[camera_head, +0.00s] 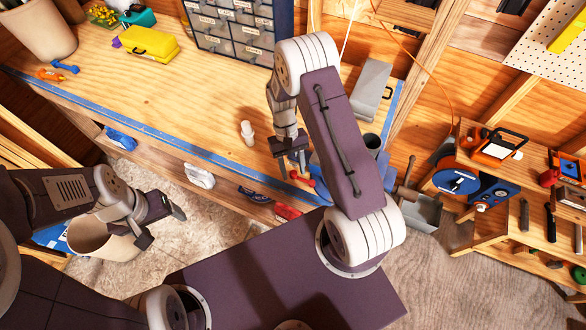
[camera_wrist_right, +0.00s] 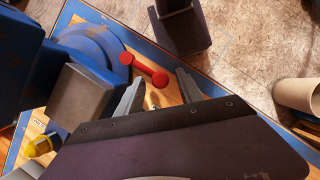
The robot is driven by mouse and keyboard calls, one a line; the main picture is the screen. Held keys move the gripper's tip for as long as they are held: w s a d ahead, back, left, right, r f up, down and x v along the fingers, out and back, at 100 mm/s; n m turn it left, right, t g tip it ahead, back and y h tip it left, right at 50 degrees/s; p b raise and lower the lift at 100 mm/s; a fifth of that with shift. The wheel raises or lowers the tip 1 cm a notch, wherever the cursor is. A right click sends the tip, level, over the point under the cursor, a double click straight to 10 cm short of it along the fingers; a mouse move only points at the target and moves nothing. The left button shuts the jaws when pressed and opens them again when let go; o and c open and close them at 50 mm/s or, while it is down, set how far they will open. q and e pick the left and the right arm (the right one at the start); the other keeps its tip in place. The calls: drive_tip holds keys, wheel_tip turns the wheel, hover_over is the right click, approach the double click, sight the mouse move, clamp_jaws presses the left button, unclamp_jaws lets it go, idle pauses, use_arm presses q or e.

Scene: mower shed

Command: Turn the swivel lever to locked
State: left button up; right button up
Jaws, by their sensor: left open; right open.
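The swivel lever is a red bar with round ends (camera_wrist_right: 150,71), beside the round blue base of the bench vise (camera_wrist_right: 92,42) in the right wrist view. In the head view the red lever (camera_head: 302,179) shows small just below my right gripper (camera_head: 293,172), partly hidden. My right gripper, also in the wrist view (camera_wrist_right: 160,78), is open, its two fingers pointing toward the lever on either side of its near end. I cannot tell if they touch it. My left gripper (camera_head: 163,226) is open and empty, away from the bench at the left.
The wooden workbench (camera_head: 190,110) has a blue front edge. A white bottle (camera_head: 248,132) stands near my right gripper. A yellow case (camera_head: 150,42) and a drawer cabinet (camera_head: 235,28) are at the back. A bucket (camera_head: 100,240) stands on the floor at left. A tool shelf (camera_head: 500,190) is at right.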

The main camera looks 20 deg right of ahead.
drive_tip(key=b+v, duration=0.1)
drive_tip(key=v, duration=0.8)
drive_tip(key=shift+b, duration=0.3)
drive_tip(key=shift+f, duration=0.1)
